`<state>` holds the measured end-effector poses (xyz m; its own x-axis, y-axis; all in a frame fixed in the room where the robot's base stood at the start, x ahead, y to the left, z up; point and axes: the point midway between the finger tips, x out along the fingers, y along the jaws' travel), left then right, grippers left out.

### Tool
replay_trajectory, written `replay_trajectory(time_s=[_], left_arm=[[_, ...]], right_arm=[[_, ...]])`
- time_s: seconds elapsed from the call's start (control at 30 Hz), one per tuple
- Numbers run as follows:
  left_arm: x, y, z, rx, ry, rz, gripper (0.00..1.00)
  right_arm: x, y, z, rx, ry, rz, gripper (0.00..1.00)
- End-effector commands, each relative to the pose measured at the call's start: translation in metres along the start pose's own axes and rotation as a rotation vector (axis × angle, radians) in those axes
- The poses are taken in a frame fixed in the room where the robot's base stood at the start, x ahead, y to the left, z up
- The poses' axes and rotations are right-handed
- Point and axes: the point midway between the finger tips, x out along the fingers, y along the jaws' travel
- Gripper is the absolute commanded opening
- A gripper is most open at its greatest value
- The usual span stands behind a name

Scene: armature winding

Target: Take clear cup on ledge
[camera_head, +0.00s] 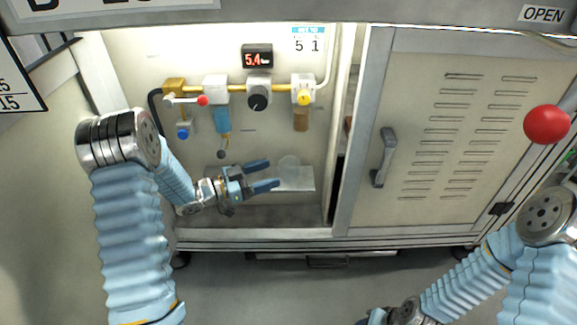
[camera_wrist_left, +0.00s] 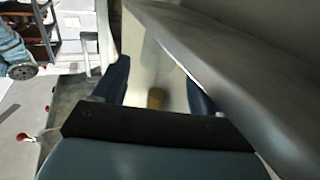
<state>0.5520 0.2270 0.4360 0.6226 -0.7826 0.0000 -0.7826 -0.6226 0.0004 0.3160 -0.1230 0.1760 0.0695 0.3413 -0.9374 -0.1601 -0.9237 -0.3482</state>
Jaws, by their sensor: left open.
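The clear cup (camera_head: 289,163) is a faint, see-through round shape at the grey ledge (camera_head: 298,180) inside the lit cabinet bay. My left gripper (camera_head: 273,173) is open and empty, with its two blue fingers pointing right toward the cup. The fingertips are just left of the cup and appear apart from it. In the left wrist view the open fingers (camera_wrist_left: 158,88) spread on either side of a pale strip; I cannot make out the cup there.
Above the ledge runs a yellow pipe (camera_head: 238,88) with a red-tipped valve (camera_head: 185,99), a dark knob (camera_head: 259,99) and a gauge display (camera_head: 257,57). A closed cabinet door (camera_head: 450,130) with a handle (camera_head: 384,158) stands to the right.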

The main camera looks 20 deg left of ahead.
Motion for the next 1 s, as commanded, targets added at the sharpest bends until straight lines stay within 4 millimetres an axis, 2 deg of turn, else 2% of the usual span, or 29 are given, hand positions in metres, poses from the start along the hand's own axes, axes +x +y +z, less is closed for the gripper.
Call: replay_trajectory(time_s=[0.33, 0.43, 0.63, 0.67, 0.93, 1.0], left_arm=[[0.052, -0.001, 0.0, 0.002, 0.0, 0.003, 0.71], [0.059, -0.002, -0.001, 0.002, -0.001, 0.0, 0.71], [0.06, -0.002, -0.001, 0.002, -0.001, -0.001, 0.71], [0.06, -0.002, -0.001, 0.002, -0.001, -0.001, 0.7], [0.06, -0.002, -0.001, 0.002, -0.001, 0.0, 0.29], [0.06, -0.002, -0.001, 0.002, -0.001, 0.0, 0.29]], right_arm=[[0.006, 0.002, 0.0, 0.001, 0.001, 0.0, 0.43], [0.006, 0.003, 0.0, 0.001, 0.002, 0.0, 0.43], [0.006, 0.002, 0.0, 0.001, 0.002, 0.0, 0.43], [0.006, 0.002, 0.0, 0.001, 0.002, 0.0, 0.43], [0.006, 0.002, 0.0, 0.0, 0.002, 0.0, 0.43], [0.006, 0.002, 0.0, 0.0, 0.002, 0.0, 0.43]])
